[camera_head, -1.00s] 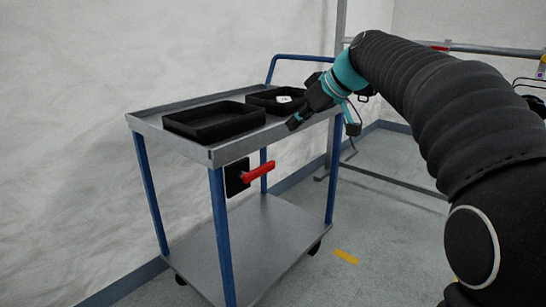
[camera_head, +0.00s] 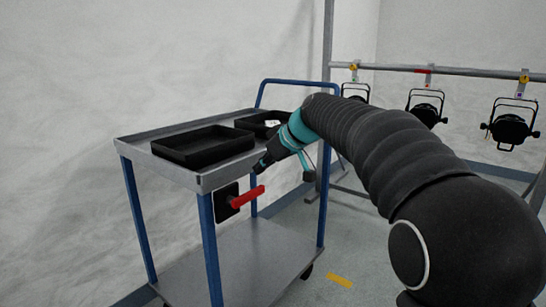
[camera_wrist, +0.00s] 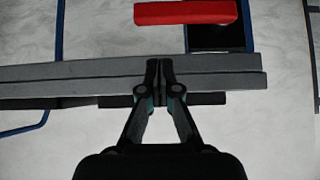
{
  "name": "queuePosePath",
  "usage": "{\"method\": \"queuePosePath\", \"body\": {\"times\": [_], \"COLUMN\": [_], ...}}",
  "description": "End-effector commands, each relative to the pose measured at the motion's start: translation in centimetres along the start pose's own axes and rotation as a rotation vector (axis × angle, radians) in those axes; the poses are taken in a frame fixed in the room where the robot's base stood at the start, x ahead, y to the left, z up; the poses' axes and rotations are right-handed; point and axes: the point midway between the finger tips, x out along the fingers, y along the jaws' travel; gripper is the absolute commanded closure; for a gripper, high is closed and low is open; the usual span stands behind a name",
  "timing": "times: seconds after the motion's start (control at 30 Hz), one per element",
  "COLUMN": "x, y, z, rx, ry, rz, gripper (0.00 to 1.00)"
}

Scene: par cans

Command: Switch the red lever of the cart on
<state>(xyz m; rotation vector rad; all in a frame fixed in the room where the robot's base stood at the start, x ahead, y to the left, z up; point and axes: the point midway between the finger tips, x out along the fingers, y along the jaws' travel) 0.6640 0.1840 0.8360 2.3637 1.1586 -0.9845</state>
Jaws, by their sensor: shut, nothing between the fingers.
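The red lever (camera_head: 247,196) sticks out roughly level from a black plate (camera_head: 226,203) on the cart's side, just below the top shelf. In the wrist view the red lever (camera_wrist: 186,13) lies across the top, with the dark plate (camera_wrist: 217,38) beside it. The cart (camera_head: 205,183) is grey with blue posts. My gripper (camera_head: 262,163) is above the lever, near the edge of the top shelf, apart from the lever. In the wrist view my gripper (camera_wrist: 160,66) has its fingertips together and empty, over the grey shelf edge.
Two black trays stand on the cart top: a larger tray (camera_head: 204,157) in front and a smaller tray (camera_head: 246,124) behind, partly hidden by my arm. Several black par cans (camera_head: 510,129) hang from a rail (camera_head: 440,71) at right.

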Motion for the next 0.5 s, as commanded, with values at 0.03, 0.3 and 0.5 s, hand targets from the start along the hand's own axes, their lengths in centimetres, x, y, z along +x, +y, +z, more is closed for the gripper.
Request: {"method": "queuePosePath", "body": {"times": [0.03,0.3,0.5], "x": [0.9,2.8,3.1], "y": [0.0,0.0,0.0], "z": [0.3,2.5,2.9], "rx": [0.001,0.001,0.001], "ry": [-0.003,-0.001,0.000], "rz": [-0.002,0.000,0.001], "gripper": [1.00,1.00,1.00]}}
